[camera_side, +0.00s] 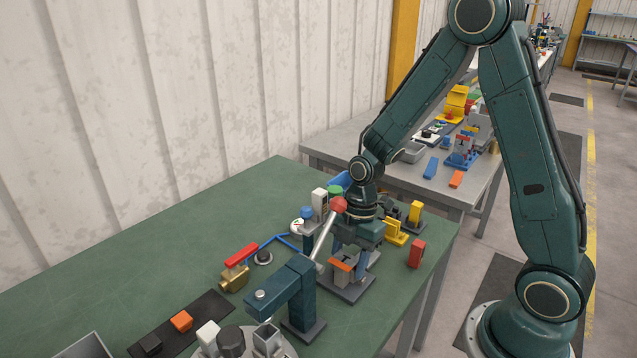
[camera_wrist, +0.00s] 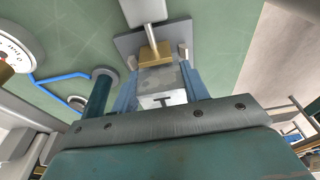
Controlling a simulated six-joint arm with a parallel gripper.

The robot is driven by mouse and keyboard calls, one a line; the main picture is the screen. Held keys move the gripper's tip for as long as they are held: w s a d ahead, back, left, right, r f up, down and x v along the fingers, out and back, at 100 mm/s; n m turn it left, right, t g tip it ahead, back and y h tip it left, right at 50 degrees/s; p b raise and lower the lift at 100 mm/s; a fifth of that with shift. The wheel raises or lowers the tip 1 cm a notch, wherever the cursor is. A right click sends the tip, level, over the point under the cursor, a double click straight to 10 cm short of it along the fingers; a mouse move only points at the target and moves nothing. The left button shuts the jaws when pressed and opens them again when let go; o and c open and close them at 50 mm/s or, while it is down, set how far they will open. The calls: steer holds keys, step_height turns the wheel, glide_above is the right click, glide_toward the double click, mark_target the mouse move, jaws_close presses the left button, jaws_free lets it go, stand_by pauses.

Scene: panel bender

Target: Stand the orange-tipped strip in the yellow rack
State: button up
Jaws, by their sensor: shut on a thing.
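My gripper (camera_side: 350,255) points down over a grey metal fixture on a base plate (camera_side: 348,288). In the wrist view, its blue fingers (camera_wrist: 160,85) stand either side of a pale metal piece, which appears to be the strip. An orange tip (camera_side: 342,264) shows just below the fingers in the side view, and a tan-orange end (camera_wrist: 155,54) shows beyond them in the wrist view. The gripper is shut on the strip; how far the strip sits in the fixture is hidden. The yellow rack (camera_side: 396,234) stands on the bench just right of the gripper.
A red block (camera_side: 416,253) stands near the right bench edge. A brass valve with a red handle (camera_side: 240,258) sits left. Green bench is clear at back left.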

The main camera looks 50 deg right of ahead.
mark_target(347, 257)
steer(key=shift+r, duration=1.1)
stand_by(0.3)
steer(key=shift+r, duration=2.5)
steer(key=shift+d, duration=0.15)
steer(key=shift+w+d, duration=0.2)
steer(key=shift+d, duration=0.3)
steer(key=d, duration=1.1)
steer(key=d+r, duration=0.1)
steer(key=d, duration=0.5)
steer(key=shift+s+d, duration=0.15)
steer(key=shift+s, duration=0.05)
steer(key=shift+f, duration=0.25)
